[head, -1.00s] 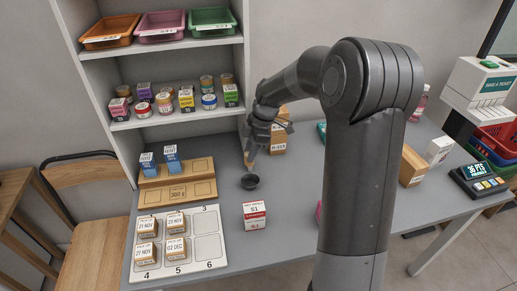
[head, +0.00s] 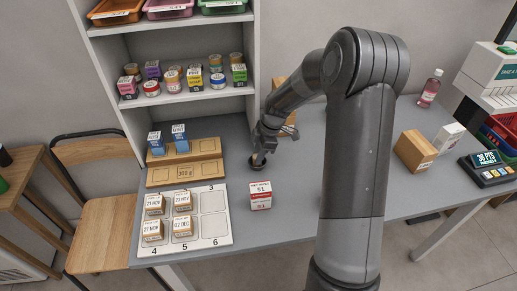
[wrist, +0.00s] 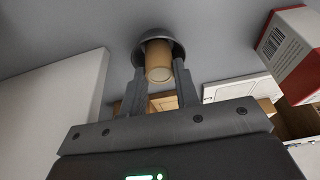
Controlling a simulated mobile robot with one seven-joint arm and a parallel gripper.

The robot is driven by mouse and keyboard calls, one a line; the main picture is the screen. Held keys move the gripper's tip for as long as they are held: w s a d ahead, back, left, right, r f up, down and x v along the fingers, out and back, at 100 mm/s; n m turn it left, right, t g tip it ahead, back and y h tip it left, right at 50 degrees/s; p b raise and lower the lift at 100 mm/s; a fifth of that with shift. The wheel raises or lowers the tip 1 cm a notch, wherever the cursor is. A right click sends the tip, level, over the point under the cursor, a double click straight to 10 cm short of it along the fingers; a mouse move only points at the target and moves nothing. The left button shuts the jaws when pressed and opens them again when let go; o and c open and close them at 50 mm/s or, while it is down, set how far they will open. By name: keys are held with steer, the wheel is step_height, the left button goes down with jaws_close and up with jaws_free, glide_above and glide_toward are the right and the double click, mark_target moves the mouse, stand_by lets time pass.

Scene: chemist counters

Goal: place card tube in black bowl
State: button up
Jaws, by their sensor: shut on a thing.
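The card tube (wrist: 159,62) is a small tan cylinder. In the wrist view it stands between the two fingers of my gripper (wrist: 160,70), which is shut on it. The black bowl (wrist: 148,41) is a small dark round dish, and its rim shows around the tube's far end. The tube overlaps the bowl's opening; I cannot tell whether it touches the bottom. In the head view the bowl (head: 255,163) sits on the grey counter, directly under my gripper (head: 261,152). There the fingers mostly hide the tube.
Wooden blocks (head: 186,172) and a white numbered tray (head: 214,228) with several small boxes lie to the left. A shelf unit (head: 190,97) rises behind.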

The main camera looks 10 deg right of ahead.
steer(key=shift+f, duration=0.15)
steer(key=o, duration=1)
step_height(320, 180, up, 7)
stand_by(0.5)
